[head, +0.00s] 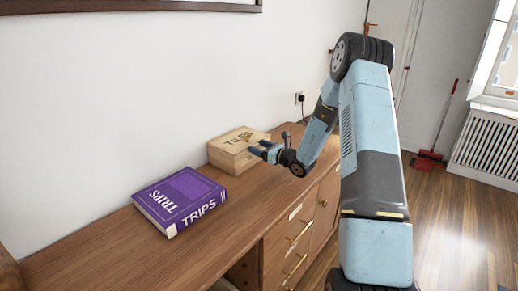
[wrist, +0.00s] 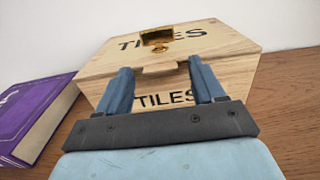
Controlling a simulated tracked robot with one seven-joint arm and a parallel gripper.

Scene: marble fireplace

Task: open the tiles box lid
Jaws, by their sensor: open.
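The tiles box (head: 226,158) is a light wooden box with "TILES" printed on it, standing on the sideboard against the wall. In the wrist view the box (wrist: 88,88) fills the middle, its lid (wrist: 215,40) shut, with a brass clasp (wrist: 156,38) on the lid above a small notch at the front edge. My gripper (head: 255,148) is at the front of the box. In the wrist view my gripper (wrist: 158,78) is open, its two blue fingers apart on either side of the notch, with nothing between them. I cannot tell whether the fingertips touch the box.
A purple book (head: 180,198) marked "TRIPS" lies flat on the sideboard (head: 110,250), left of the box. It also shows at the left of the wrist view (wrist: 35,115). The wall is close behind the box. The sideboard's front left top is clear.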

